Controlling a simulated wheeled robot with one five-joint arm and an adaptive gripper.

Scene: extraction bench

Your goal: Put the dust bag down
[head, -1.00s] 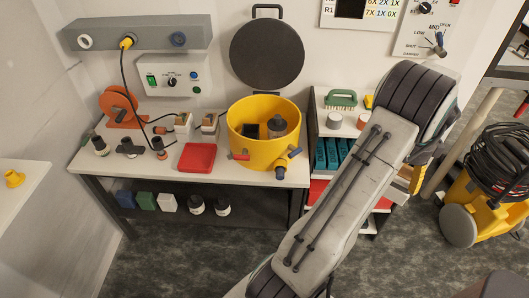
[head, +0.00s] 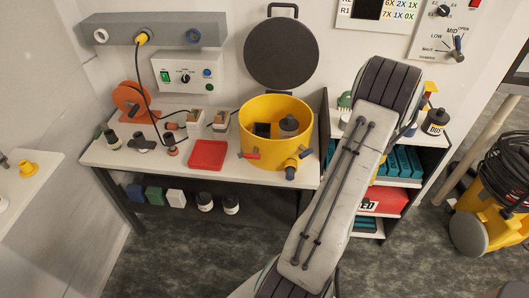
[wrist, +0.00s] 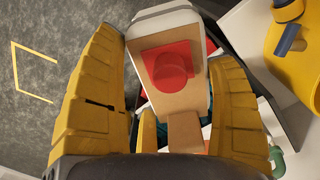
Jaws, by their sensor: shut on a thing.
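The dust bag (wrist: 188,108) shows in the wrist view as a tan panel with a red square collar (wrist: 172,72) and a pale far end. My gripper (wrist: 168,58) has its two yellow fingers on either side of the bag and is shut on it. Shelving lies below the bag, partly hidden by it. I cannot tell how high above it the bag is.
The shelf unit (head: 412,183) holds teal items and a red box (head: 385,200); a dark labelled bottle (head: 434,122) stands on top. The bench left of it carries a yellow tub (head: 262,157) and a red tray (head: 208,154). A yellow vacuum (head: 485,220) stands at right.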

